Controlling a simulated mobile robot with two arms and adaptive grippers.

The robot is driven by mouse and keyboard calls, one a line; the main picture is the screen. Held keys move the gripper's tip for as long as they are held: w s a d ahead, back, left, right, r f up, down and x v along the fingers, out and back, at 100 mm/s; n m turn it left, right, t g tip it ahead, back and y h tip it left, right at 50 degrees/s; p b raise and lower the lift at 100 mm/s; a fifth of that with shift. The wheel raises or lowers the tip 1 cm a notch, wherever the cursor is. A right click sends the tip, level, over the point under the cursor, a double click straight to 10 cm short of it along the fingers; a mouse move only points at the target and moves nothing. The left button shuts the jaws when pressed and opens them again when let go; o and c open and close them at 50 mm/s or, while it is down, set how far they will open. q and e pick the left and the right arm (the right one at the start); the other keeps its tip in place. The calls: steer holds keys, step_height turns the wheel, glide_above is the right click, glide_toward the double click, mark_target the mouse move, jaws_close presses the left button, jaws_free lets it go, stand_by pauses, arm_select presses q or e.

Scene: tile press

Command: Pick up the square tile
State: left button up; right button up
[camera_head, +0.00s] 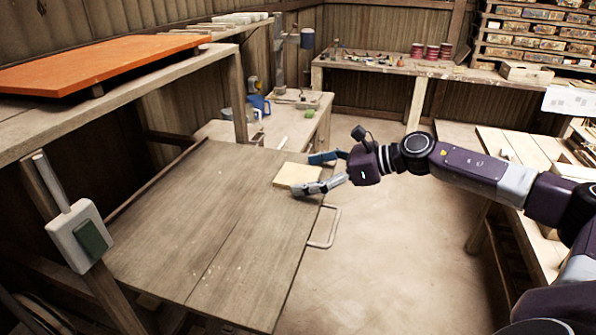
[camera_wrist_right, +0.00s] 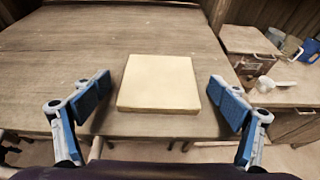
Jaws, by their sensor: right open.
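The square tile (camera_head: 298,175) is pale cream and lies flat on the wooden board table (camera_head: 200,225), near its far right edge. My right gripper (camera_head: 308,174) reaches in from the right at that edge, with one finger on each side of the tile in the head view. In the right wrist view, the tile (camera_wrist_right: 159,83) sits centred between the open fingers of the gripper (camera_wrist_right: 160,103), with a gap on each side. The fingers do not touch it. My left gripper is not in view.
A metal handle (camera_head: 326,228) sticks out from the table's right side. An orange slab (camera_head: 95,65) lies on a raised shelf at the left. A workbench with a blue jug (camera_head: 259,104) stands behind. The floor to the right (camera_head: 400,250) is clear.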

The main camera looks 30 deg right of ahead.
steer(key=c, duration=1.5)
steer(key=shift+o, duration=0.2)
